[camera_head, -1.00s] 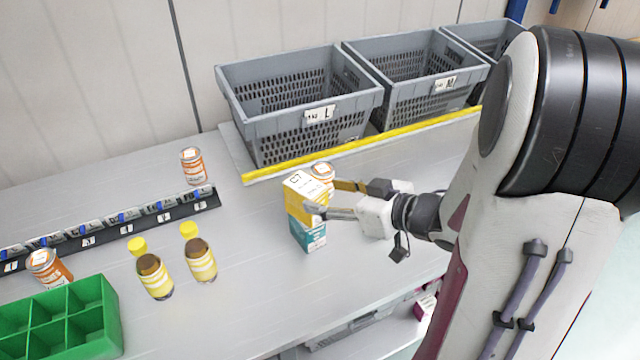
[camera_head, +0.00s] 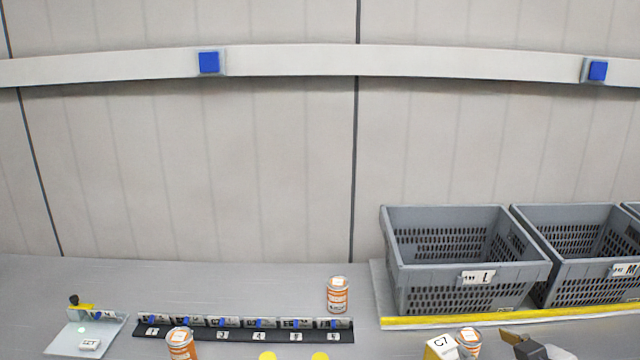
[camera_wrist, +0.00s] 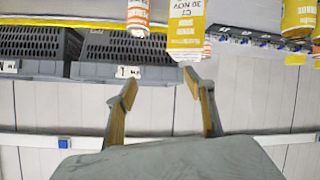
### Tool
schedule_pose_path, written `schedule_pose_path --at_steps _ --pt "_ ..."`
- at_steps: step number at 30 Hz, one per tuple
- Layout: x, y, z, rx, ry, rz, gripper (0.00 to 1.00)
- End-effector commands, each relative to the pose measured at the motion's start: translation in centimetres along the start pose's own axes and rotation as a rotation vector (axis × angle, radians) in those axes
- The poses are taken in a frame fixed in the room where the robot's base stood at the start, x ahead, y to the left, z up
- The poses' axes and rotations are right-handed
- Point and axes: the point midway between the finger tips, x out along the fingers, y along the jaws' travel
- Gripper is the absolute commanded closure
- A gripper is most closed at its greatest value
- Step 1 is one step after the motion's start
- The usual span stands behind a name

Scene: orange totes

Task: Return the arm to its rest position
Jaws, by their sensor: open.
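My gripper (camera_wrist: 160,80) is open in the wrist view, with its two tan-padded fingers spread and nothing between them. In the head view, only part of my gripper (camera_head: 512,340) shows at the bottom edge, right of a yellow-and-white box (camera_head: 440,348) marked C7. The yellow box also shows in the wrist view (camera_wrist: 186,30), just beyond the right fingertip; I cannot tell whether they touch. An orange-and-white can (camera_head: 469,341) stands beside the box. Most of my arm is outside the head view.
Grey crates marked L (camera_head: 465,255) and M (camera_head: 590,250) stand behind a yellow strip. A black labelled rail (camera_head: 240,333) lies left, with orange cans (camera_head: 338,295) (camera_head: 181,343) near it. The wall above is clear apart from a horizontal rail (camera_head: 400,62).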

Motion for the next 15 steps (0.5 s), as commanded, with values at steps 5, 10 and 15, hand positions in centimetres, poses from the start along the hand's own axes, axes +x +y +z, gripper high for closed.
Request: schedule_pose_path --at_steps 5,10,15 --pt "-1.1 1.1 -0.9 -0.013 -0.053 0.1 0.47" --pt "-2.7 1.9 -1.4 -0.004 -0.112 0.187 0.47" --pt "-4.6 1.9 -1.6 0.025 -0.173 0.252 0.47"
